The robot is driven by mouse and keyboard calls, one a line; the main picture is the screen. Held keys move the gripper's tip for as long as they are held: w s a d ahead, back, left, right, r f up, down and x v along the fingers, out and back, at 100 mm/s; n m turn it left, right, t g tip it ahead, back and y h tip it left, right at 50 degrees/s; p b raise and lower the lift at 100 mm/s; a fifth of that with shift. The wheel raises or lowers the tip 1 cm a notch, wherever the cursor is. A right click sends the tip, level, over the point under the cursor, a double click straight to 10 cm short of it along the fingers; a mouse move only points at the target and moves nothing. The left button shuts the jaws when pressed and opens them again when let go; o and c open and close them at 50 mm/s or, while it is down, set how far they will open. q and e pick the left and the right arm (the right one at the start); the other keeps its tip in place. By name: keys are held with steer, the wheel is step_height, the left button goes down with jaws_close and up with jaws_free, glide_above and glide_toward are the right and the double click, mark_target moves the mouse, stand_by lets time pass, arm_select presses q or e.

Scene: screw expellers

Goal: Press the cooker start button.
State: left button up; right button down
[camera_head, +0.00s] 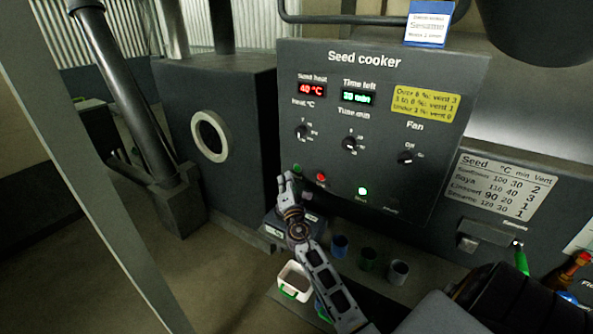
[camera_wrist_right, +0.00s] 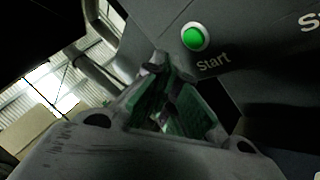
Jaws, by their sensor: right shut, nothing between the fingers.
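The seed cooker panel (camera_head: 330,90) is a dark upright board with red and green displays, knobs and small buttons along its lower part. The green start button (camera_wrist_right: 195,37), labelled "Start", shows large in the right wrist view. In the head view the start button (camera_head: 297,168) is a small dark green spot at the panel's lower left. My right gripper (camera_head: 287,178) is shut and empty, its tips just below the button. In the wrist view the right gripper (camera_wrist_right: 160,85) points beside the button, apart from it in the picture. Whether it touches the panel cannot be told. My left gripper is not in view.
A red button (camera_head: 321,177) sits just right of the start button, and a lit green lamp (camera_head: 362,191) is further right. Several small cups (camera_head: 340,245) and a white container (camera_head: 294,281) stand below the panel. A dark box with a round port (camera_head: 210,136) is at left.

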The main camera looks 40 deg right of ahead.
steer(key=shift+s+a, duration=0.3)
steer(key=shift+a, duration=0.4)
steer(key=shift+s+a, duration=0.3)
steer(key=shift+a, duration=0.35)
stand_by(0.3)
